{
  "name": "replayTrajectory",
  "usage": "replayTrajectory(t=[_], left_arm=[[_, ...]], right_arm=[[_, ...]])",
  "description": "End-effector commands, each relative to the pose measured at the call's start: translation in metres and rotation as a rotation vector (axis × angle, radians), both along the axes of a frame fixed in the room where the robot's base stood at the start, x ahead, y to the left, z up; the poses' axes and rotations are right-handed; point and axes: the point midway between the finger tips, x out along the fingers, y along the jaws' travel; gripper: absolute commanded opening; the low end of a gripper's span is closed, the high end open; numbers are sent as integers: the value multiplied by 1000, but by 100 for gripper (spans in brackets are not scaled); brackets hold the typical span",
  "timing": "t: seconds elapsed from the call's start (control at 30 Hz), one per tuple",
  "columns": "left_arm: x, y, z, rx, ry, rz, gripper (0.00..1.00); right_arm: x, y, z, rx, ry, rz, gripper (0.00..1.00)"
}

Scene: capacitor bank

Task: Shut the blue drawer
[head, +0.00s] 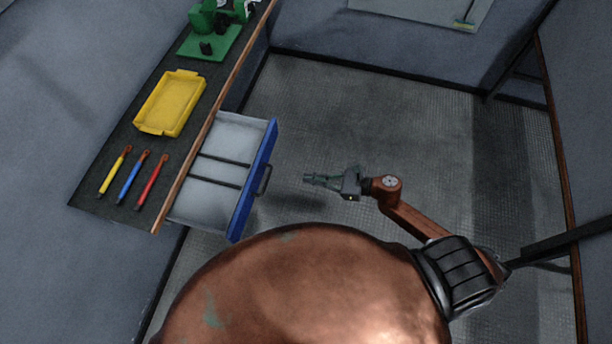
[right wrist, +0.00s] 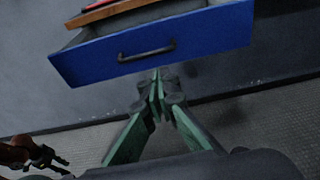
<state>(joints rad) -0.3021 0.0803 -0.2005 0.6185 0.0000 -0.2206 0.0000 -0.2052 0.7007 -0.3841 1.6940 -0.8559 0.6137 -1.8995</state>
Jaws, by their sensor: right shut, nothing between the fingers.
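The blue drawer (head: 252,182) stands pulled out from under the long counter, its pale inside and two dark dividers showing in the head view. Its blue front (right wrist: 200,38) carries a black bar handle (head: 264,180), which also shows in the right wrist view (right wrist: 147,53). My right gripper (head: 308,179) is shut and empty, to the right of the handle and apart from it. In the right wrist view its fingertips (right wrist: 157,84) show just below the handle. What looks like my left gripper (right wrist: 52,160) shows small and dark at the lower left of that view; its jaws are unclear.
The counter (head: 150,120) holds a yellow tray (head: 171,103), a green fixture (head: 208,43), and yellow, blue and red tools (head: 151,181). Its wooden edge (head: 212,120) runs above the drawer. The floor (head: 340,120) in front of the drawer is clear.

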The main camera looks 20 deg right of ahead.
Motion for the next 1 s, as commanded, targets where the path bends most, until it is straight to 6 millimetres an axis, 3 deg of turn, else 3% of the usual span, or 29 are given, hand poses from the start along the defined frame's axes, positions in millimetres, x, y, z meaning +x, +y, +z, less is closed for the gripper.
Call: replayTrajectory(t=[0.3, 0.5, 0.7, 1.0], left_arm=[[7, 0, 12, 0, -9, 0, 32], [8, 0, 18, 0, -11, 0, 32], [8, 0, 20, -1, -12, 0, 32], [7, 0, 19, 0, -11, 0, 32]], right_arm=[[39, 53, -11, 5, 1, -2, 0], [57, 79, -18, 4, 2, -3, 0], [66, 91, -23, 3, 4, -4, 0], [66, 92, -24, 3, 4, -4, 0]])
